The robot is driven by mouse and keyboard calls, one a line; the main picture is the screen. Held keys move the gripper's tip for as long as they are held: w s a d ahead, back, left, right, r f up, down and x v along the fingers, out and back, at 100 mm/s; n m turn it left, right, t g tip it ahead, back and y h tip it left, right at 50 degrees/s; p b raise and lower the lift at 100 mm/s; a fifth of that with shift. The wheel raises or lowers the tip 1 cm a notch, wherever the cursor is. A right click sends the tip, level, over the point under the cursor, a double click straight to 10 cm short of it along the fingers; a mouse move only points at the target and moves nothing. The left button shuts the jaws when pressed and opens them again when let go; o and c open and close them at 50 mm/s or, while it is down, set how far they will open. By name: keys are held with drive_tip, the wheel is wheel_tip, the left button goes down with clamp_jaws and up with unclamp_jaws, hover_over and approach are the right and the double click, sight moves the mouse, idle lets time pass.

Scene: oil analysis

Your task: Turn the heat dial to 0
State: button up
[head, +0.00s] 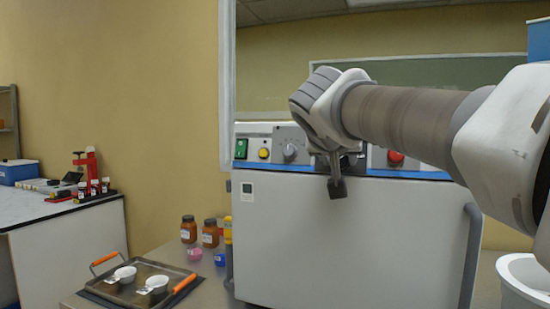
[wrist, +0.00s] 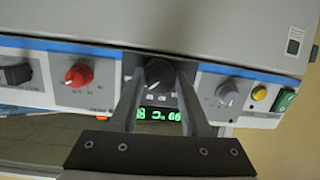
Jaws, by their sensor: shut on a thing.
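The black heat dial (wrist: 159,75) sits on the machine's front panel beside a small green-lit display (wrist: 160,114), which appears upside down in the wrist view. The display shows a °C reading, but I cannot read its digits surely. My gripper (wrist: 160,85) has one finger on each side of this dial and is shut on it. The dial's pointer and scale marks are too small to read. In the head view, my gripper (head: 336,178) is at the panel and hides the dial.
On the same panel are a red knob (wrist: 79,76), another black knob (wrist: 16,74), a grey knob (wrist: 227,94), a yellow button (wrist: 259,93) and a green switch (wrist: 285,100). A tray (head: 128,296) with white dishes and several jars stand at lower left.

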clamp_jaws()
drive_tip(key=n+h+p, duration=0.1)
drive_tip(key=n, duration=0.4)
drive_tip(key=n+h+p, duration=0.1)
drive_tip(key=n, duration=0.4)
drive_tip(key=shift+a+r+n+h, duration=0.1)
drive_tip(key=shift+n+h, duration=0.2)
drive_tip(key=shift+h, duration=0.1)
drive_tip(key=n+h+p, duration=0.1)
drive_tip(key=n, duration=0.4)
drive_tip(key=shift+n, duration=0.4)
drive_tip(key=n+t+p, duration=0.1)
drive_tip(key=n, duration=0.4)
drive_tip(key=shift+a, duration=0.1)
drive_tip(key=shift+n+h, duration=0.3)
drive_tip(key=shift+n, duration=0.1)
drive_tip(key=o, duration=0.8)
unclamp_jaws()
drive_tip(key=shift+w, duration=0.1)
